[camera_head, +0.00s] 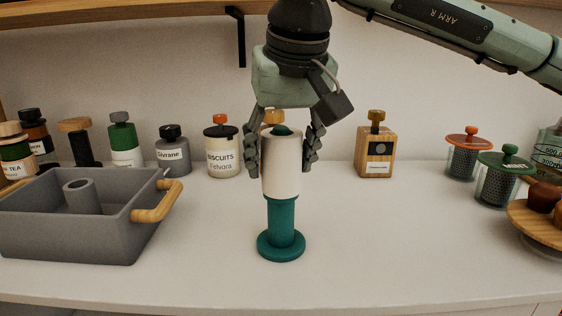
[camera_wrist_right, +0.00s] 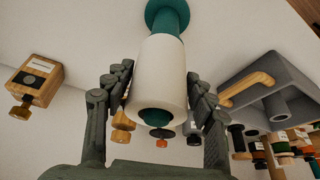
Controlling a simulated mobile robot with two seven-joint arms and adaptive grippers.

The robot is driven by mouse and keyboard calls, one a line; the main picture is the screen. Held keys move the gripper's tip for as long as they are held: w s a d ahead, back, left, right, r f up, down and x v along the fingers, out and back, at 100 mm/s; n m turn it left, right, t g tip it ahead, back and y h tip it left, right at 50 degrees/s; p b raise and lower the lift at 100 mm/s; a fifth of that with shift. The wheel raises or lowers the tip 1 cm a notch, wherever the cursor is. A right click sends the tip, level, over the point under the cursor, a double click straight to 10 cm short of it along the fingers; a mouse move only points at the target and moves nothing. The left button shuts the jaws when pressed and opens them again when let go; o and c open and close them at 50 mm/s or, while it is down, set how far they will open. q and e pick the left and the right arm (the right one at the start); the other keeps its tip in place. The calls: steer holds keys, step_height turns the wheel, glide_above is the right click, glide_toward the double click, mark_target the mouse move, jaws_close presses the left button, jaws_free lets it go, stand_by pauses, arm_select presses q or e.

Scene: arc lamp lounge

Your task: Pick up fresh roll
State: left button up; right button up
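A white paper roll (camera_head: 281,170) stands upright around the upper part of a teal holder (camera_head: 282,246) with a round base, on the pale counter. The holder's rounded top shows above the roll. Teal post is bare between roll and base. My right gripper (camera_head: 282,150) points down over the holder, its fingers on either side of the roll, open, with slim gaps. In the right wrist view the roll (camera_wrist_right: 158,75) lies between the two fingers (camera_wrist_right: 160,85), the holder running beyond it. My left gripper is not in view.
A grey tray (camera_head: 70,236) with a wooden handle stands at left, a grey tube (camera_head: 81,196) upright in it. Jars and a wooden box (camera_head: 376,150) line the wall. Lidded glasses (camera_head: 500,180) and a wooden stand (camera_head: 535,222) are at right. The front counter is clear.

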steer(key=shift+r, duration=0.1)
steer(key=c, duration=0.9)
